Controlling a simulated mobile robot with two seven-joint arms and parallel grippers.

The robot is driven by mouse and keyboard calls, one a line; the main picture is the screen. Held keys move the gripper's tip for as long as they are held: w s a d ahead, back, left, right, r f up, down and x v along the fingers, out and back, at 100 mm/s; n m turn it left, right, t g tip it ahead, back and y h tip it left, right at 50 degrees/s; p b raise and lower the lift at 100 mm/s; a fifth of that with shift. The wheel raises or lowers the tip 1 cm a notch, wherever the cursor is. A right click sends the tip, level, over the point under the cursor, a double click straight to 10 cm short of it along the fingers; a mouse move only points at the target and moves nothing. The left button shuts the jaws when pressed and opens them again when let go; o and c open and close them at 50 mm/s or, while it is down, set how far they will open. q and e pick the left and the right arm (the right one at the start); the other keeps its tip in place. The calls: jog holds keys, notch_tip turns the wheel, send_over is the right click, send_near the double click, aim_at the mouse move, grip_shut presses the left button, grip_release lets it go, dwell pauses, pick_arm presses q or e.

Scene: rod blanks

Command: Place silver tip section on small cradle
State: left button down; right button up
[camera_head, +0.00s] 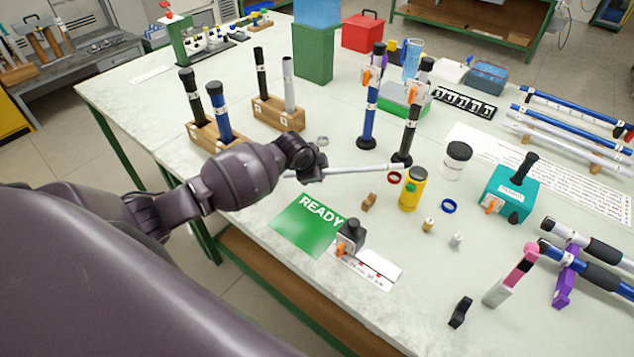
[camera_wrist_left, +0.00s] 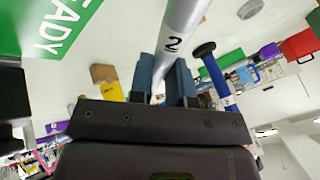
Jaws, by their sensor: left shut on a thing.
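The silver tip section (camera_head: 362,169), a thin silver rod, is held in my left gripper (camera_head: 318,171) above the table, lying nearly level. In the left wrist view the rod (camera_wrist_left: 180,35) carries a dark "2" and passes between the two fingers (camera_wrist_left: 163,82), which are shut on it. A small brown wooden block (camera_head: 369,202) sits on the table below and right of the gripper; it may be the small cradle, but its shape is too small to tell. It seems to show in the left wrist view (camera_wrist_left: 103,73). The rod is apart from it. My right gripper is not in view.
A green READY mat (camera_head: 290,232) lies below the gripper. A yellow bottle (camera_head: 412,190), a red ring (camera_head: 394,178) and upright rods on black bases (camera_head: 402,159) stand near the rod's right end. Wooden stands (camera_head: 277,112) with rods are behind.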

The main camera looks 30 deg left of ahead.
pick_arm(q)
send_over(322, 189)
jog(key=s, duration=0.3)
jog(key=shift+w+a+f, duration=0.1)
jog(key=shift+f, duration=1)
jog(key=shift+w+f, duration=0.1)
jog(key=shift+f, duration=1)
jog(key=shift+f+b, duration=0.4)
jog(key=shift+f, duration=0.25)
jog(key=c, duration=1.1)
grip_release()
jog(key=shift+r, duration=0.1)
